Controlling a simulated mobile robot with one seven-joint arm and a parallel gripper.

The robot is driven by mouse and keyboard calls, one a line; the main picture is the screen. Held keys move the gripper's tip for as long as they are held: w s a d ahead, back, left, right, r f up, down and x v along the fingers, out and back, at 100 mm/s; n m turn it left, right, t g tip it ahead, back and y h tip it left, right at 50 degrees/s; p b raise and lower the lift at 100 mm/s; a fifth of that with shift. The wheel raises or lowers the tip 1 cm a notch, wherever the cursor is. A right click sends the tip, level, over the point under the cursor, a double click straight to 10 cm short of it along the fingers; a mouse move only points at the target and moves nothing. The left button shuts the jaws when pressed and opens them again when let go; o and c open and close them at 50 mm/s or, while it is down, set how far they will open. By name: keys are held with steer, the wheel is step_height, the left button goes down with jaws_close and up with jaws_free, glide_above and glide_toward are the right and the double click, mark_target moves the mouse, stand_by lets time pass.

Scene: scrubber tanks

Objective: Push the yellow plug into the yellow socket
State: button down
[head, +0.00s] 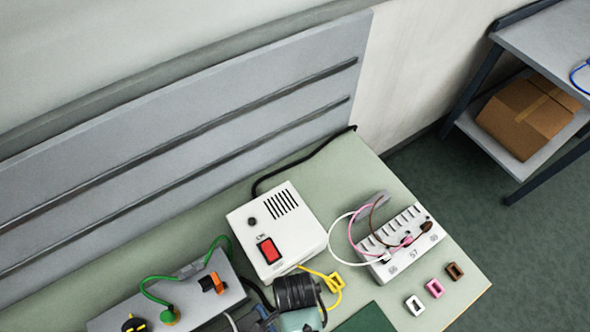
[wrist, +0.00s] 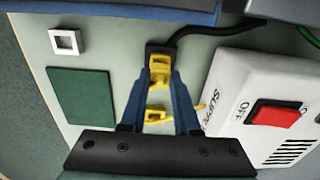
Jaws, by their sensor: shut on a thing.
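My gripper (wrist: 161,84) has its two blue fingers shut on the yellow plug (wrist: 160,72), seen at the fingertips in the wrist view. A black block (wrist: 157,48) with a black cable lies just beyond the plug; I cannot tell whether they touch. In the head view my gripper (head: 262,321) is at the bottom edge, and the plug is hidden there. A black round part with yellow marks (head: 135,322) is on the grey block at lower left. I cannot tell which part is the yellow socket.
The white supply box (head: 272,228) with a red switch stands beside my gripper. A yellow frame (head: 336,281) and yellow wire lie close by. The grey block (head: 215,302) carries green and orange plugs. A white terminal block (head: 402,240) stands at right. A green mat (wrist: 82,95) lies flat.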

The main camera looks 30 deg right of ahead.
steer(key=shift+f, duration=0.15)
steer(key=shift+f+b, duration=0.75)
steer(key=shift+f, duration=0.15)
steer(key=c, duration=0.6)
jaws_free()
steer(key=shift+r, duration=0.1)
steer(key=shift+o, duration=0.4)
steer(key=o, duration=0.4)
steer(key=shift+o, duration=0.2)
steer(key=shift+r, duration=0.1)
step_height(320, 180, up, 8)
steer(key=p, duration=0.9)
steer(key=shift+r, duration=0.25)
steer(key=shift+f, duration=0.1)
